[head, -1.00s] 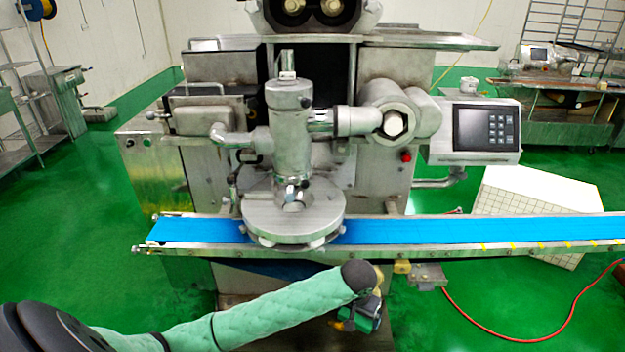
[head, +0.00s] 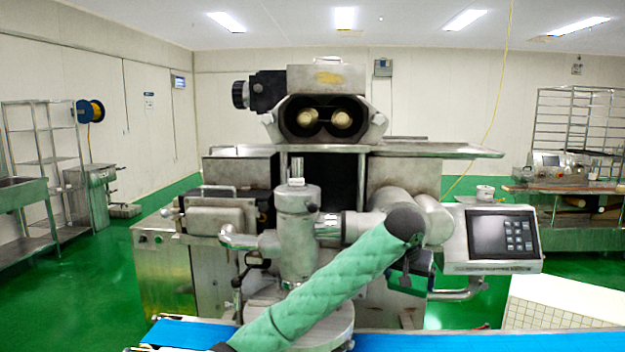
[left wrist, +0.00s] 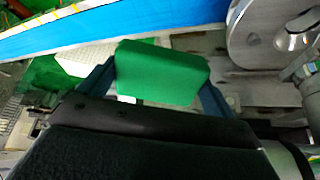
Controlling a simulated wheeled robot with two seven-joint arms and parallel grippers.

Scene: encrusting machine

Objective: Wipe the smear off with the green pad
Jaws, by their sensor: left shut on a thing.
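A yellow-brown smear (head: 328,78) marks the front of the grey metal box on top of the machine, above the two rollers. The green pad (left wrist: 165,70) shows in the left wrist view. My left gripper (left wrist: 158,90) is shut on it, with a dark blue finger at each side. In the head view my left arm reaches up across the front of the machine, and its wrist is below and to the right of the smear, well apart from it. My right gripper is in neither current view.
The blue conveyor belt (head: 185,335) runs along the front at the bottom. The cylinder and pipes (head: 297,235) stand behind my arm. A control panel (head: 500,238) juts out at the right. The space in front of the smear looks clear.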

